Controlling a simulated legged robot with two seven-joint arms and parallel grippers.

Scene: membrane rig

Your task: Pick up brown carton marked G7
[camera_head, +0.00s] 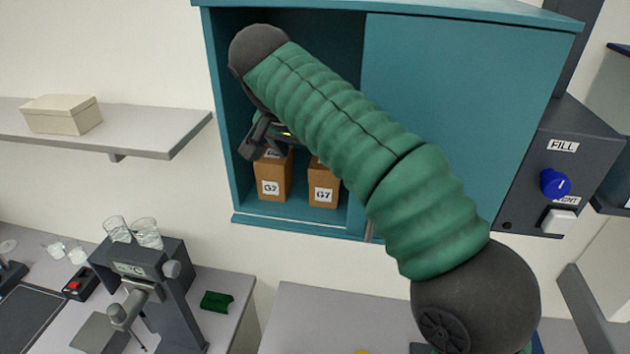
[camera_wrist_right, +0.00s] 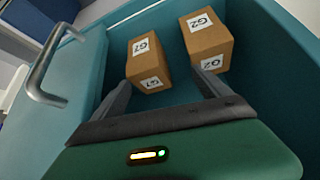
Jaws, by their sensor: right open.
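The brown carton marked G7 (camera_head: 323,187) stands in the open left part of a teal cabinet. In the right wrist view the G7 carton (camera_wrist_right: 149,62) lies ahead, between the lines of the two fingers. A second brown carton, marked G2 (camera_head: 272,177), stands to its left in the head view; it is on the right in the wrist view (camera_wrist_right: 208,40). My right gripper (camera_head: 262,143) is open and empty at the cabinet opening, above and in front of the cartons. Its right fingertip overlaps the G2 carton's lower edge in the wrist view (camera_wrist_right: 160,80). My left gripper is out of view.
A teal panel (camera_head: 470,95) covers the cabinet's right part; a metal handle (camera_wrist_right: 42,85) shows in the wrist view. The cabinet's left wall (camera_head: 221,120) is close to my gripper. A shelf with a cream box (camera_head: 60,115) is left. A FILL control box (camera_head: 565,165) stands right.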

